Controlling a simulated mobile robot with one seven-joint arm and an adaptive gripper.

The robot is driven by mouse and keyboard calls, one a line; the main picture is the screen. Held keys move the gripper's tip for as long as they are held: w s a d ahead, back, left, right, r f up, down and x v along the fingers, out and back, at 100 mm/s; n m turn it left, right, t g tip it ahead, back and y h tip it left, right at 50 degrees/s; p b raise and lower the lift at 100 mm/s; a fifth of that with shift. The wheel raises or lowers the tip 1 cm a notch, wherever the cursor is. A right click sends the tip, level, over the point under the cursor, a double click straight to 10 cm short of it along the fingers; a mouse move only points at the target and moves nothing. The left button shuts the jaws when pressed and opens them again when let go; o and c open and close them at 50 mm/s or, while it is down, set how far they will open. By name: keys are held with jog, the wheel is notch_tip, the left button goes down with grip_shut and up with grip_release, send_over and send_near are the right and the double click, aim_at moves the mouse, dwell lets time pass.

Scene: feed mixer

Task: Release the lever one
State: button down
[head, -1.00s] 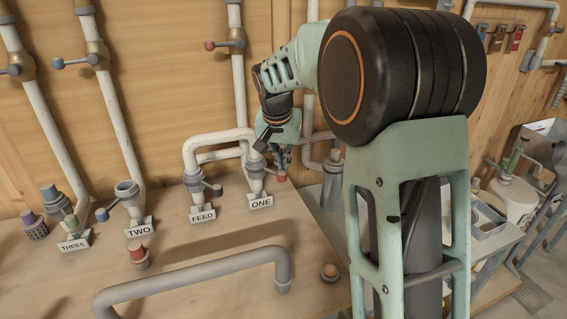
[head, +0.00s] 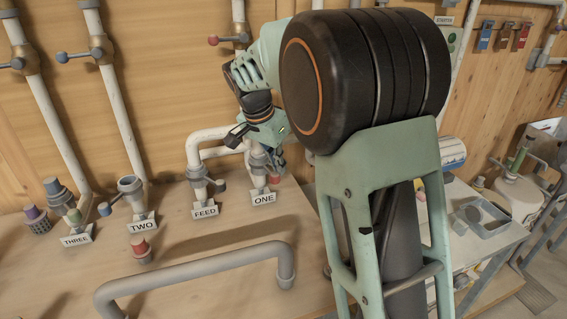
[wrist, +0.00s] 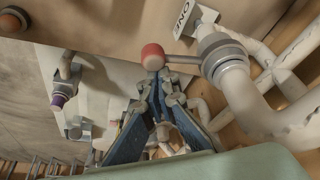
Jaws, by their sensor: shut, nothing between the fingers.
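Lever one is a short rod with a red knob (wrist: 153,56) on the grey pipe fitting (wrist: 226,62) beside the ONE label (wrist: 195,20). In the head view the red knob (head: 275,180) shows at the right of the fitting, above the ONE label (head: 263,198). My gripper (wrist: 157,78) is shut and empty, its blue-padded fingers meeting just by the knob in the wrist view. I cannot tell whether the fingertips touch it. In the head view my gripper (head: 278,162) is small and partly hidden behind its own wrist, just above the knob.
The FEED fitting (head: 197,178) and its curved pipe stand close left of ONE. TWO (head: 131,190) and THREE (head: 60,195) stand farther left. A grey handrail (head: 190,272) crosses the bench front.

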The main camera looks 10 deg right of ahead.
jog(key=a+m, duration=0.1)
jog(key=s+a+m+p, duration=0.1)
jog(key=shift+m+g+h, duration=0.3)
jog(key=shift+m+g, duration=0.1)
jog(key=a+m+g+p, duration=0.1)
jog(key=a+m, duration=0.1)
jog(key=a+m+p, duration=0.2)
jog(key=m, duration=0.1)
jog(key=shift+s+a+g+h, duration=0.1)
jog(key=shift+a+g+h, duration=0.1)
jog(key=shift+g+h, duration=0.15)
jog(key=shift+a+p, duration=0.1)
jog(key=shift+p, duration=0.2)
notch_tip(320, 180, up, 10)
jog(key=p, duration=0.1)
jog(key=shift+d, duration=0.3)
